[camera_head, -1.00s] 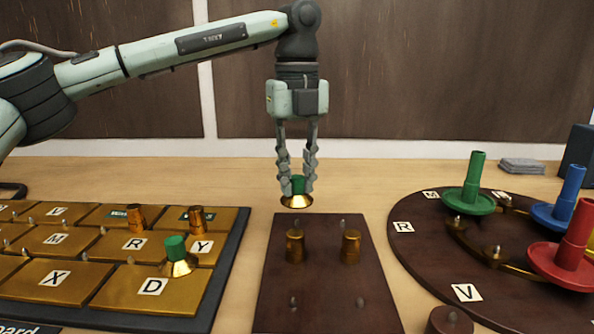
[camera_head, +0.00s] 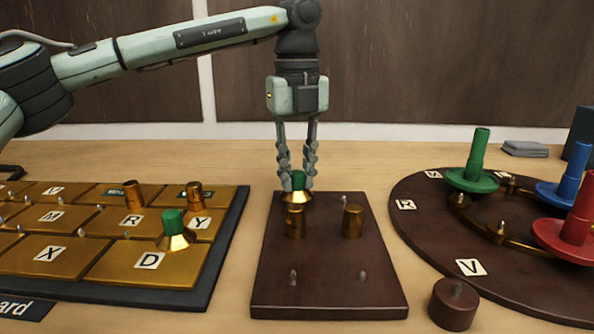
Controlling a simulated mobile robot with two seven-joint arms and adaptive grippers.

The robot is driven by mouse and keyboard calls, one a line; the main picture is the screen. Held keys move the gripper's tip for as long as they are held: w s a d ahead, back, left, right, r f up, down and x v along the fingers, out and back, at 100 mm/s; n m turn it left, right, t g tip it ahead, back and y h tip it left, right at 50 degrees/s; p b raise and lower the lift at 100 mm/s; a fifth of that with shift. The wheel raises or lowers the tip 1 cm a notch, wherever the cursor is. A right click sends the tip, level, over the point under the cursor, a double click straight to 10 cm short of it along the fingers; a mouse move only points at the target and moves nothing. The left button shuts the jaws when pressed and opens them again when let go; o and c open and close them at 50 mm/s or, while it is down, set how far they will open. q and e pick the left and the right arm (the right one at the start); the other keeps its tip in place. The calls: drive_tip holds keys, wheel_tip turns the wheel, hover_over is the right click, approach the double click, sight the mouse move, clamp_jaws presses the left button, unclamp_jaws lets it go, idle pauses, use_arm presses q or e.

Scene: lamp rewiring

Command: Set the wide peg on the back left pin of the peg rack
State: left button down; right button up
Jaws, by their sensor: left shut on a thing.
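The wide peg (camera_head: 297,194), with a green top and a flared brass base, is in my left gripper (camera_head: 298,180). The fingers point down and are shut on its green top. The peg is upright at the back left of the peg rack (camera_head: 329,296), a dark brown block. The back left pin is hidden behind or under the peg; I cannot tell whether the base rests on the rack. A bare pin (camera_head: 344,201) shows at the back right. My right gripper is not in view.
Brass pegs (camera_head: 295,222) and (camera_head: 352,222) stand in the rack's middle row, close in front of the held peg. A lettered brass board (camera_head: 130,262) with another green-topped peg (camera_head: 174,232) is left. A round dark board (camera_head: 417,225) with coloured pegs is right.

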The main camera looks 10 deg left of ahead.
sight(297, 173)
use_arm(q)
drive_tip(key=shift+f+b, duration=0.4)
drive_tip(key=shift+f, duration=0.15)
drive_tip(key=c, duration=1.3)
unclamp_jaws()
wheel_tip(297, 173, up, 12)
drive_tip(key=shift+r, duration=0.1)
